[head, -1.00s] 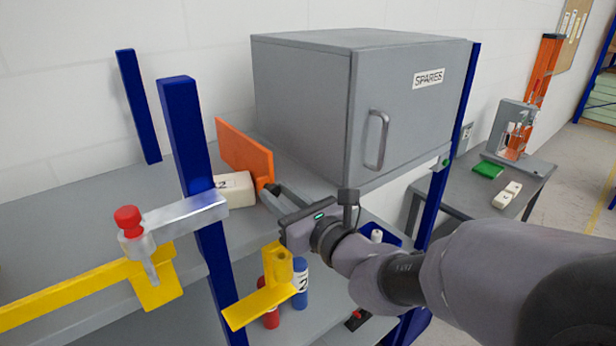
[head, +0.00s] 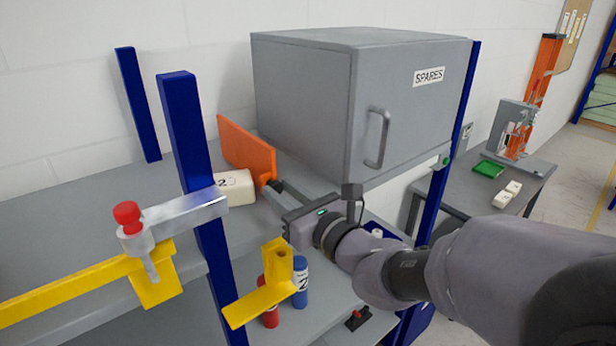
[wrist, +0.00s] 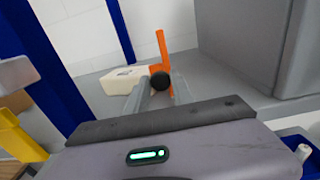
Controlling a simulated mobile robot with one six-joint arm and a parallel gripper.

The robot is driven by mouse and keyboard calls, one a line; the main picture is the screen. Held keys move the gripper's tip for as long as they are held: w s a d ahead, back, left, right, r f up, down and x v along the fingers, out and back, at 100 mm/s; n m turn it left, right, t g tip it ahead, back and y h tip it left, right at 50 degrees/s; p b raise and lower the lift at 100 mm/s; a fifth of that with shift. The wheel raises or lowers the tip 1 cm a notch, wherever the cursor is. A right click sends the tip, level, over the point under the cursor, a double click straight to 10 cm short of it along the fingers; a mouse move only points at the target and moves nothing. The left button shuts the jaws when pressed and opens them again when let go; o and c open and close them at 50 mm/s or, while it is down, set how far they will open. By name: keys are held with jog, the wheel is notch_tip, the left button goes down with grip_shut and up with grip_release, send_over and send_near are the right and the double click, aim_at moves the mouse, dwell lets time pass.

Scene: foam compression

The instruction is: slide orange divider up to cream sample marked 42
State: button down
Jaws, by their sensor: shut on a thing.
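The orange divider (head: 247,150) stands upright on the grey shelf, in front of the wall and left of the grey cabinet. In the wrist view it shows edge-on (wrist: 163,48), with a dark round knob (wrist: 159,81) facing me. My gripper (head: 274,187) reaches in from the right; in the wrist view its fingers (wrist: 159,86) are shut on the divider at the knob. The cream sample (head: 239,188) lies just left of the divider, also in the wrist view (wrist: 120,79). Its label is partly hidden by the blue post; a 2 shows. I cannot tell whether divider and sample touch.
A blue post (head: 190,150) stands in front of the sample. A clamp with a red knob (head: 127,215) and a yellow bar (head: 70,288) sit at the front left. The SPARES cabinet (head: 310,110) is close on the right. Bottles (head: 300,285) stand on the lower shelf.

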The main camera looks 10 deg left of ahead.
jog(key=c, duration=1.1)
grip_release()
jog(key=b+v, duration=0.5)
jog(key=v, duration=1.2)
jog(key=shift+s+d, duration=0.15)
jog(key=shift+s, duration=0.05)
jog(key=shift+b, duration=0.3)
